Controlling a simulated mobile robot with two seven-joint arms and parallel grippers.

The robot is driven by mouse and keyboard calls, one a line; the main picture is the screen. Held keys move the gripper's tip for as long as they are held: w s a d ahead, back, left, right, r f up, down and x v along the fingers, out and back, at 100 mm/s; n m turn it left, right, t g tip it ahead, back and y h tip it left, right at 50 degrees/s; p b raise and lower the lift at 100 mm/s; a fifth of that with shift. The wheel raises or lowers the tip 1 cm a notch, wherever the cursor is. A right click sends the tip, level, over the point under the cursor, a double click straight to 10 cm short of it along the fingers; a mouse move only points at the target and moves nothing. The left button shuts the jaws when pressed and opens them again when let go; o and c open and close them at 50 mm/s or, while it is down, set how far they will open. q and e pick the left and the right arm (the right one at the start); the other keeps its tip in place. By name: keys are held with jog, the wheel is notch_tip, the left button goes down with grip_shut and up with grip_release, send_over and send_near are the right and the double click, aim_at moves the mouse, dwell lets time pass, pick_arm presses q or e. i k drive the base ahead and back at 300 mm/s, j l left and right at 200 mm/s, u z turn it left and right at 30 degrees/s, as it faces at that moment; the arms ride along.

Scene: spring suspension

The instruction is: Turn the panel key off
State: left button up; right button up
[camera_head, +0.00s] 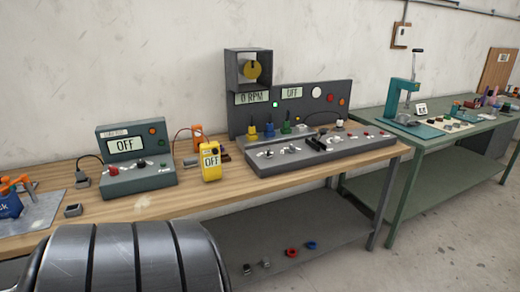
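The dark grey panel (364,98) stands upright at the back of the wooden bench. One of its displays reads 0 RPM (252,98) and another appears to read OFF (291,93). A small green light (275,104) shows between and below them. White (316,92), red (330,98) and orange (341,102) round parts sit at its upper right. A sloped console (262,169) with small controls lies in front of it. The key is too small to make out. Neither of my grippers is in view.
A dark ribbed shape (135,262), unclear what, fills the lower left foreground. On the wooden bench (160,205) stand a grey-green OFF unit (140,181) and a yellow meter (211,174). A green bench (425,141) stands right; floor (440,240) before it is clear.

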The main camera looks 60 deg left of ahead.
aim_at(268, 156)
jog(key=j+u, duration=0.1)
jog(key=u, duration=1.4)
jog(key=i+j+u, duration=0.4)
jog(key=k+l, duration=0.05)
jog(key=k, duration=0.05)
